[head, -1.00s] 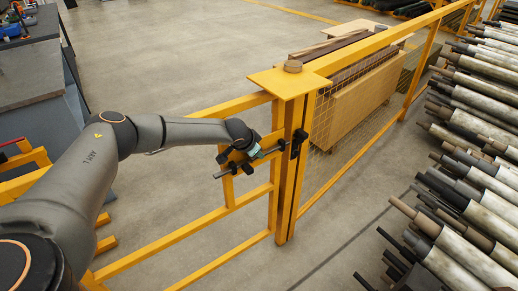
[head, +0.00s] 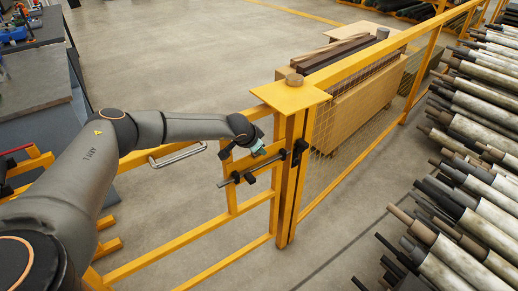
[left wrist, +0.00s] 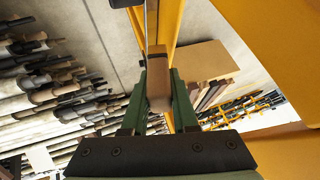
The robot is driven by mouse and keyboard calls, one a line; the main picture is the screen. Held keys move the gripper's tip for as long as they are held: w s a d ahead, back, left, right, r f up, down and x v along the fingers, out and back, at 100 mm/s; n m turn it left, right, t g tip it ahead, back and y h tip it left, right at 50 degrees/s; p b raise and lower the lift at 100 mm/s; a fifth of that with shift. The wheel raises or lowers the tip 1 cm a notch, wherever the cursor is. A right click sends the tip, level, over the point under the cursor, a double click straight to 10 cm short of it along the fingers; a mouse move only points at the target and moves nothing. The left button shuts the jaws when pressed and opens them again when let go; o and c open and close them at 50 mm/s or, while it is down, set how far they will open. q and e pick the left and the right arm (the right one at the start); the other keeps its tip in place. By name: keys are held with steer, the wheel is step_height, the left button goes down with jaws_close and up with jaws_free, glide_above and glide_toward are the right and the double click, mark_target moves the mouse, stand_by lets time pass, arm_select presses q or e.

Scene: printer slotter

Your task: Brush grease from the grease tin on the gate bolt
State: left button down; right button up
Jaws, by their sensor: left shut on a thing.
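The gate bolt (head: 236,179) is a dark rod lying across the yellow gate, with black fittings. My left gripper (head: 259,147) is just above the bolt, close in front of the gate post. In the left wrist view my left gripper (left wrist: 158,100) is shut on a brown wooden handle (left wrist: 158,75), which looks like the brush. Its far end is hidden, and I cannot tell whether it touches the bolt. My right gripper is not in view.
The yellow plate (head: 284,97) caps the gate post (head: 290,190). A metal pull handle (head: 178,153) is on the gate beside my arm. A mesh fence runs back to the right. Rollers (head: 480,150) fill the right side.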

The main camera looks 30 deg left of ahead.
arm_select(q)
step_height(320, 180, up, 3)
steer(key=p, duration=0.2)
steer(key=shift+p, duration=0.4)
stand_by(0.3)
